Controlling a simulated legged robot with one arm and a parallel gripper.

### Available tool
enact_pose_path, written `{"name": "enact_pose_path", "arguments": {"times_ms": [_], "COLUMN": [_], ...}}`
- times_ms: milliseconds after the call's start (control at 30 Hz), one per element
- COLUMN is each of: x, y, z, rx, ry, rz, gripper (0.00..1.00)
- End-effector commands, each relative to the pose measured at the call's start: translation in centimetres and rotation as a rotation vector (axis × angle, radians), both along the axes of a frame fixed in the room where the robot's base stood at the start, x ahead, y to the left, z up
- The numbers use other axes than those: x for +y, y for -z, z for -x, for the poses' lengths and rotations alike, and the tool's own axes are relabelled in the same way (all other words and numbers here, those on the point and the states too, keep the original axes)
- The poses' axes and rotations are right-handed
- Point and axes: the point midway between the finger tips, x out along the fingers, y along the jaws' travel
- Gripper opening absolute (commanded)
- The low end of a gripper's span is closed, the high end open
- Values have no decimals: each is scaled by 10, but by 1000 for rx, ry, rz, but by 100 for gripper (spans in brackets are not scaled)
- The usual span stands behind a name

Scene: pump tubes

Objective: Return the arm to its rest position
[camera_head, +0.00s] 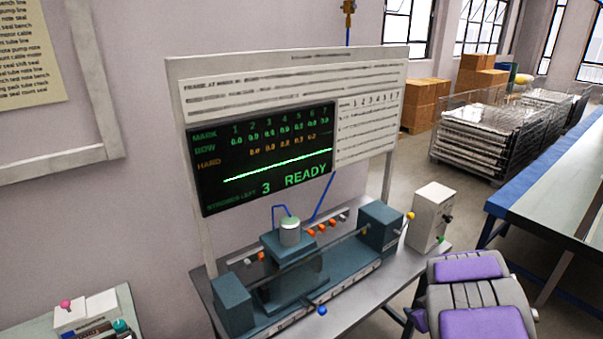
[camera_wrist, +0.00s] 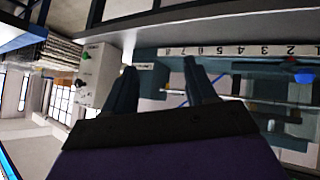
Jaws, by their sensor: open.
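My arm (camera_head: 470,290), grey with purple panels, shows at the lower right of the head view, beside the bench's right end. Its fingers cannot be made out there. In the wrist view my gripper (camera_wrist: 159,66) has its two dark fingers apart, with nothing held between them. Beyond the fingers is the bench device with a numbered strip (camera_wrist: 235,50). In the head view the teal pump device (camera_head: 292,268) stands on the grey bench (camera_head: 205,285), left of my arm. A pale cylinder (camera_head: 290,232) sits on its middle block.
A display (camera_head: 265,160) behind the device reads "READY" and 3 strokes left. A white box (camera_head: 432,215) stands at the bench's right end, close to my arm. A blue-edged table (camera_head: 545,185) is at the right. Wire crates (camera_head: 505,130) and cartons (camera_head: 425,100) stand behind.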

Motion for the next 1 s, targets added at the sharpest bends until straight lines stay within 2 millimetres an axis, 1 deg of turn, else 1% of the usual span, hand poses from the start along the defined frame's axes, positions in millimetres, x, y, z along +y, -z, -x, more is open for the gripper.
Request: {"name": "enact_pose_path", "arguments": {"times_ms": [33,67,100,167,233,300,367,400,467,500,567,600,667,867,900,967,1000], "x": [-7,-11,-18,-24,-27,-27,-24,-21,-13,-7,5,14,29,92,106,127,140], "y": [-21,-29,-42,-59,-80,-98,-111,-120,-130,-138,-146,-152,-158,-174,-176,-179,-182], "z": [2,5,11,21,35,53,71,83,104,117,139,153,176,260,279,305,323], "rx": [11,25,45,74,106,147,186,209,254,281,330,360,414,613,658,725,768], "ry": [44,73,115,174,240,306,359,390,434,461,494,514,536,546,537,516,500], "rz": [47,70,99,133,162,180,185,184,178,169,151,137,110,6,-14,-45,-65], "gripper": [56,56,56,56,56,56,56,56,56,56,56,56,56,56,56,56,56]}}
